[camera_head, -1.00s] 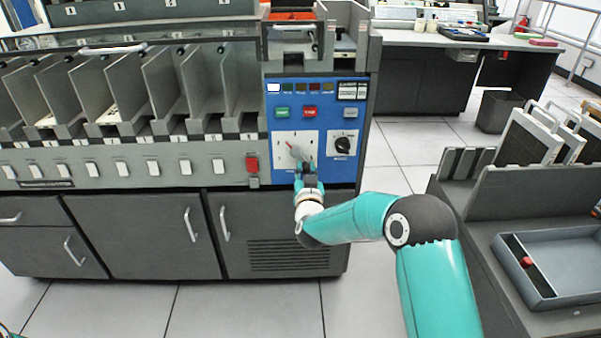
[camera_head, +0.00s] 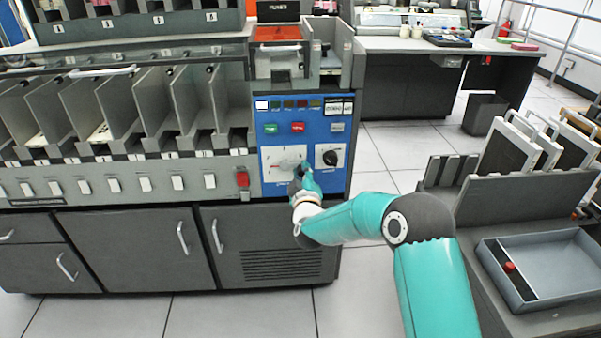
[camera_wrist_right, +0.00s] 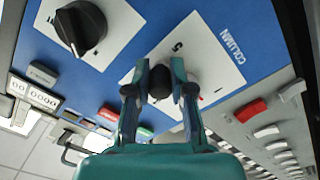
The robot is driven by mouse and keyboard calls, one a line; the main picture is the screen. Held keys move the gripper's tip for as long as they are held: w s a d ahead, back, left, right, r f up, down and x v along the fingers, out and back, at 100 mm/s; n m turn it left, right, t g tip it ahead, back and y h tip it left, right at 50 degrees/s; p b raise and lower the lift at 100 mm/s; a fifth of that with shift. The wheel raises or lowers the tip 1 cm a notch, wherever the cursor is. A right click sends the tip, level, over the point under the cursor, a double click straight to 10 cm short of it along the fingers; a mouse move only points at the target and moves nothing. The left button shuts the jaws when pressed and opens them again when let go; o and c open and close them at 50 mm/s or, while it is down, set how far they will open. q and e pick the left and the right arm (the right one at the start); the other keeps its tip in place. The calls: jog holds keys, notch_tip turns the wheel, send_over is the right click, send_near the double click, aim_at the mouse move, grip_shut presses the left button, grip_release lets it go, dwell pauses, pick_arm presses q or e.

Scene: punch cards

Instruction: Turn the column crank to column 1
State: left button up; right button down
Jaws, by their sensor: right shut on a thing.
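The column crank sits on a white dial plate (camera_head: 281,162) on the blue control panel (camera_head: 319,182). My right gripper (camera_head: 303,172) is at the plate's right side and hides part of the crank. In the right wrist view, my right gripper (camera_wrist_right: 158,76) is shut with its fingers on both sides of the crank's dark handle (camera_wrist_right: 158,84). My left gripper is not in view.
A black rotary knob (camera_head: 330,158) on its own white plate is just right of my right gripper; it also shows in the wrist view (camera_wrist_right: 81,27). Green and red buttons (camera_head: 297,127) are above. A red switch (camera_head: 242,179) is to the left. A grey tray (camera_head: 560,293) stands right.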

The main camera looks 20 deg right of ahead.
jog(key=n, duration=0.1)
jog(key=r+n+p, duration=0.1)
jog(key=n+p, duration=0.1)
jog(key=n, duration=0.1)
jog(key=shift+a+r, duration=0.3)
jog(key=shift+r, duration=0.1)
jog(key=shift+w+a+r+n+p, duration=0.15)
jog(key=shift+n+p, duration=0.2)
jog(key=shift+n, duration=0.45)
jog(key=shift+a, duration=0.1)
jog(key=c, duration=1)
grip_release()
jog(key=v, duration=1.2)
